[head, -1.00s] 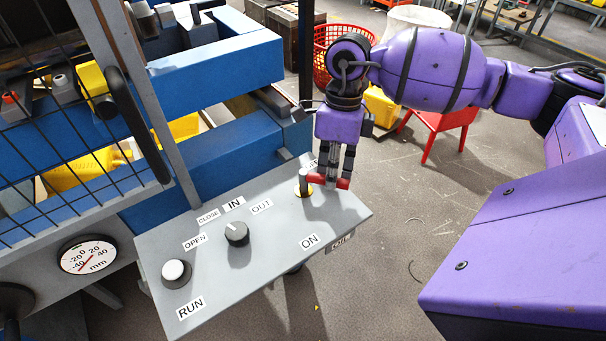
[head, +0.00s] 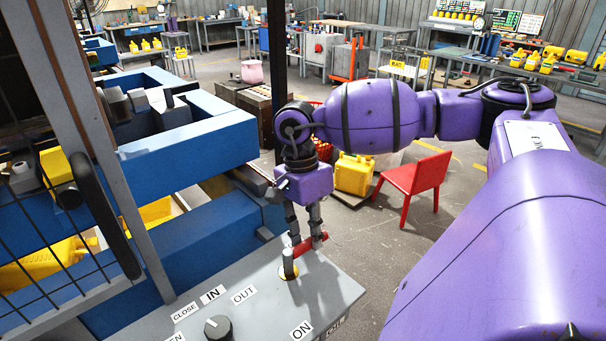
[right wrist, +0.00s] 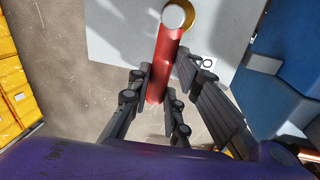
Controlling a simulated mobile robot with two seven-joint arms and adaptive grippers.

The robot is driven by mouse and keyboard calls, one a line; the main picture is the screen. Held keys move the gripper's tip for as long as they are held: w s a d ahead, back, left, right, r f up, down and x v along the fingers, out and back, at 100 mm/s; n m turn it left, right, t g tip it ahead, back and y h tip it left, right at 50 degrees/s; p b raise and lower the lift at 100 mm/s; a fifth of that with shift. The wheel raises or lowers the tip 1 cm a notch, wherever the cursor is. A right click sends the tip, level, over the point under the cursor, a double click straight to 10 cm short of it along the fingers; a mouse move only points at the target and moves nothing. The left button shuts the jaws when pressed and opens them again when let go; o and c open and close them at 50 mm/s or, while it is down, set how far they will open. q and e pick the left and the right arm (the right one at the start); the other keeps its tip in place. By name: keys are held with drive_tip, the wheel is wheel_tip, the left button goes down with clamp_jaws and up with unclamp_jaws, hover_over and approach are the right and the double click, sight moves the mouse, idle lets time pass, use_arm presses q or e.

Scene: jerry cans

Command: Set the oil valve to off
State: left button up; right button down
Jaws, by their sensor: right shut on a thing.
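The oil valve is a red lever handle (head: 310,244) with a grey stem (head: 288,264) and a gold base on the grey control panel (head: 262,272). The handle points right and slightly away from the stem in the head view. My right gripper (head: 306,240) is shut around the handle's outer part. In the right wrist view the red handle (right wrist: 163,62) runs between the fingers of my right gripper (right wrist: 160,84). An "ON" label (head: 301,330) is on the panel below the valve. A partly cut-off label beside it is hard to read. My left gripper is not in view.
The blue machine (head: 190,130) stands behind the panel. A red chair (head: 412,183) and a yellow jerry can (head: 354,174) stand beyond the gripper. Floor right of the panel is clear.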

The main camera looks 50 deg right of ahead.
drive_tip(key=shift+w+n, duration=0.2)
drive_tip(key=shift+n, duration=0.1)
drive_tip(key=shift+w, duration=0.1)
drive_tip(key=c, duration=1.6)
unclamp_jaws()
drive_tip(key=shift+r, duration=0.25)
drive_tip(key=r, duration=0.3)
drive_tip(key=w+r, duration=0.1)
drive_tip(key=r, duration=0.3)
drive_tip(key=w+r, duration=0.1)
drive_tip(key=r, duration=0.3)
drive_tip(key=shift+w+d+r, duration=0.1)
drive_tip(key=shift+w+r, duration=0.05)
drive_tip(key=shift+r, duration=0.05)
